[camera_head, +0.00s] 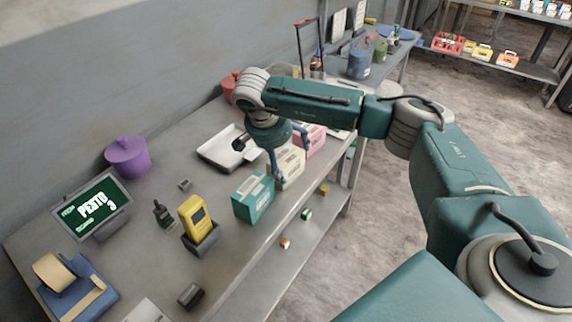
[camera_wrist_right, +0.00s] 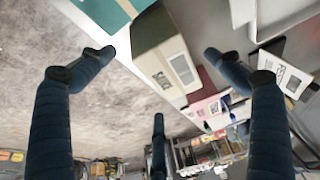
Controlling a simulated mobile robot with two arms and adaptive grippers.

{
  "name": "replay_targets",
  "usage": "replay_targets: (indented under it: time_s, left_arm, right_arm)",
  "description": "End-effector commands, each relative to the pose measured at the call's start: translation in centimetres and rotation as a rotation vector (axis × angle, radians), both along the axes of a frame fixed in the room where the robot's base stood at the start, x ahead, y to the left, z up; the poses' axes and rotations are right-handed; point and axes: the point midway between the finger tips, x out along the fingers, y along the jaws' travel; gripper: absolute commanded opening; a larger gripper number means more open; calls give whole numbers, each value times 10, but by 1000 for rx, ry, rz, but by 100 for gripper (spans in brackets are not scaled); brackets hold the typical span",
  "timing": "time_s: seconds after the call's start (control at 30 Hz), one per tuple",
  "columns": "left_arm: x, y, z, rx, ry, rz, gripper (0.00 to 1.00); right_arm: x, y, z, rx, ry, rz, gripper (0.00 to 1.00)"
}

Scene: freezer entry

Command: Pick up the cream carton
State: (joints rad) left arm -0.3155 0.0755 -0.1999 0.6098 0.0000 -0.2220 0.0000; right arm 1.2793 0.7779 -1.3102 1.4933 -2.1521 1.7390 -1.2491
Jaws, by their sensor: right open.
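The cream carton (camera_head: 291,172) stands on the grey table near its front edge, between a teal carton (camera_head: 253,199) and a pink carton (camera_head: 313,139). My right gripper (camera_head: 290,160) reaches down over the cream carton, with blue fingers on either side of it. In the right wrist view the cream carton (camera_wrist_right: 166,58) shows its top and a label, between the spread fingers. Gaps show between the fingers and the carton there, so the right gripper is open. Its fingers hide part of the carton in the head view. My left gripper is not in view.
A shallow white tray (camera_head: 222,154) lies behind the cartons. A yellow device (camera_head: 196,219) stands in a dark holder to the left, by a screen (camera_head: 91,208) and a purple pot (camera_head: 127,157). The front table edge is close to the cartons.

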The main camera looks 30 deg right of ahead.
Motion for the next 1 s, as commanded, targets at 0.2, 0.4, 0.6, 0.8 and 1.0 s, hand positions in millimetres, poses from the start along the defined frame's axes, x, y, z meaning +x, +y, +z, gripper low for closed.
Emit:
replay_targets:
  time_s: [0.2, 0.4, 0.6, 0.8, 1.0]
  left_arm:
    - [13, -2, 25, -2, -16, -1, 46]
    - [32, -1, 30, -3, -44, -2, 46]
    - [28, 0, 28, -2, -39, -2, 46]
    - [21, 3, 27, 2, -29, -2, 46]
    - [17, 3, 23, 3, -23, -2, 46]
  right_arm:
    - [3, -17, -22, -2, 5, -2, 91]
    - [7, -23, -43, -1, 2, -1, 91]
    - [7, -23, -45, -1, 0, 1, 91]
    - [7, -23, -45, -1, 0, 0, 91]
    - [7, -23, -48, -1, 1, 0, 91]
